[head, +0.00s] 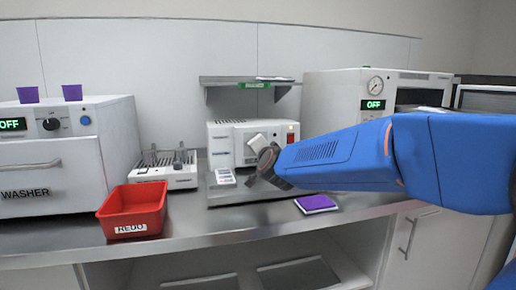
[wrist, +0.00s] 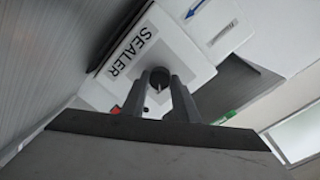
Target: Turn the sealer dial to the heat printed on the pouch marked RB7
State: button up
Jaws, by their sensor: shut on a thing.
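The sealer (head: 224,137) is a white box on the counter under the shelf. Its SEALER label shows in the wrist view (wrist: 135,48). My gripper (head: 264,158) is at the sealer's front. In the wrist view my gripper's two fingers (wrist: 158,92) are shut on the small dial (wrist: 157,87) between them. Most of the dial is hidden by the fingers, and its setting cannot be read. A white printed card or pouch (head: 225,177) is at the sealer's lower left front; its print is too small to read. I cannot make out an RB7 mark.
A red REDO bin (head: 133,212) and a white rack (head: 163,172) stand left of the sealer. A purple item (head: 316,203) lies at the counter's front right. The washer (head: 63,158) is far left; another machine (head: 340,110) reads OFF at right.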

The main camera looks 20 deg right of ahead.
jog(key=o, duration=1.1)
jog(key=shift+c, duration=0.2)
jog(key=shift+s, duration=0.15)
jog(key=s, duration=1.7)
jog(key=shift+a+r, duration=0.4)
jog(key=shift+s, duration=0.1)
